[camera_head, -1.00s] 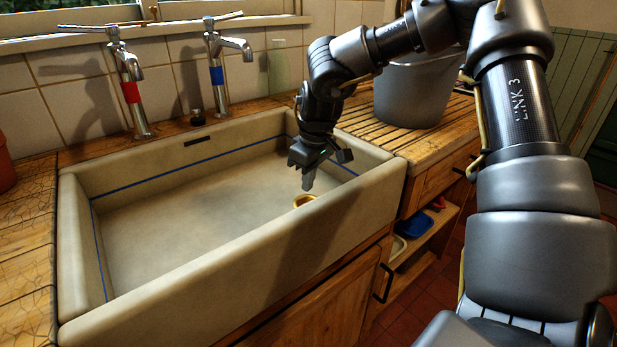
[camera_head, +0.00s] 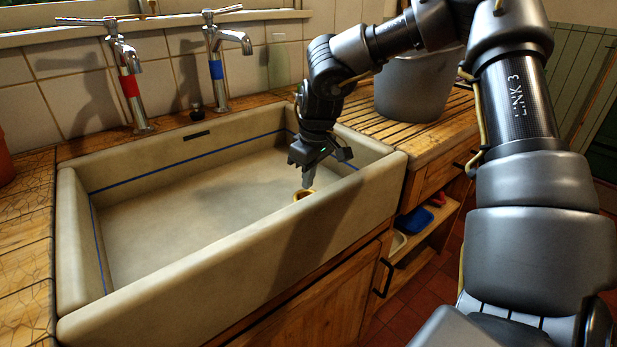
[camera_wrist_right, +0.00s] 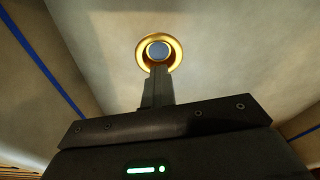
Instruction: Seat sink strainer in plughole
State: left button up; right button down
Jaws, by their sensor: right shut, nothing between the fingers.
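A gold ring, the plughole rim (camera_head: 297,197), shows on the floor of the pale sink (camera_head: 260,265), near its front right. In the right wrist view the gold rim (camera_wrist_right: 176,62) surrounds a round blue-grey disc (camera_wrist_right: 158,50). I cannot tell whether that disc is the strainer or the hole itself. My right gripper (camera_head: 307,185) points down inside the sink, shut and empty. Its fingertips (camera_wrist_right: 158,70) overlap the near side of the rim in the right wrist view; contact cannot be told. No separate strainer is visible. My left gripper is not in view.
Two taps stand behind the sink, one with a red band (camera_head: 130,86) and one with a blue band (camera_head: 216,70). A grey bucket (camera_head: 412,90) stands on the ribbed wooden drainer (camera_head: 440,142) at the right. The sink's left part is clear.

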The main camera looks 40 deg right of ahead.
jog(key=c, duration=2.2)
grip_release()
jog(key=c, duration=1.7)
grip_release()
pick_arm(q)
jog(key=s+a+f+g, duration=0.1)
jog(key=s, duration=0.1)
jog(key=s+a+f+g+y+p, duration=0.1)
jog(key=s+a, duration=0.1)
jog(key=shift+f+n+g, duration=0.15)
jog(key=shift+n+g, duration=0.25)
pick_arm(e)
notch_tip(320, 180, up, 11)
jog(key=s, duration=0.1)
jog(key=shift+s+d+f, duration=0.15)
jog(key=shift+s+d, duration=0.05)
jog(key=shift+s, duration=0.1)
